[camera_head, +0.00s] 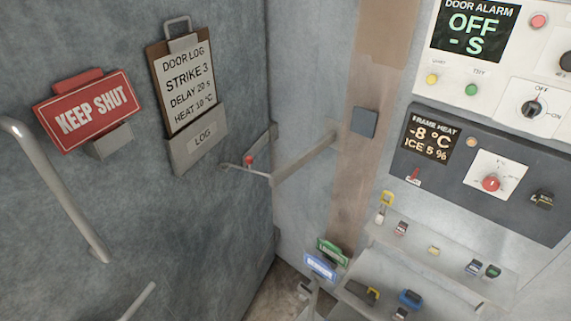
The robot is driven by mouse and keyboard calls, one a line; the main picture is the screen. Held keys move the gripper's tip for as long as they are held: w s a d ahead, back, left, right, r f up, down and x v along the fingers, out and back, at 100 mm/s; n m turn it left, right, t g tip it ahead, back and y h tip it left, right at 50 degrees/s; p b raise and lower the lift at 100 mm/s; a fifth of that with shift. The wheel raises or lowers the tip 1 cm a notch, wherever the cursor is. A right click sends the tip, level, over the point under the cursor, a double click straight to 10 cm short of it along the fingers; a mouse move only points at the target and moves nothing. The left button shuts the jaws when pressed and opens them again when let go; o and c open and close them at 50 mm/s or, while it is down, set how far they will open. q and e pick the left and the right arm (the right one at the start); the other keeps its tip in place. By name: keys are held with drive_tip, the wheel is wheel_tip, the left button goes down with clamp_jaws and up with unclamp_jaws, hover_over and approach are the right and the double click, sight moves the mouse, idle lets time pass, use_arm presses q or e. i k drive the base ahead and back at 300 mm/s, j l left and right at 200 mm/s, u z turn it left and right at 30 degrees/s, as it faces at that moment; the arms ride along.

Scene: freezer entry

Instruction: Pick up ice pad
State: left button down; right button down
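No thing is labelled as the ice pad, and I cannot tell for certain which one it is. A dark blue-grey square pad (364,122) sits flat against the wall on the brown vertical strip, right of the door. A small blue item (410,298) lies on the lower shelf at the bottom right and is too small to identify. Neither of my grippers shows in the head view.
The grey door (105,215) fills the left, with a metal handle (60,190), a red KEEP SHUT sign (85,110) and a door log board (185,85). A metal latch arm (305,158) spans the corner. Control panels (480,175) and shelves (440,250) with small items stand right.

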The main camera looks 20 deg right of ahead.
sight(414, 301)
drive_tip(key=z, duration=2.3)
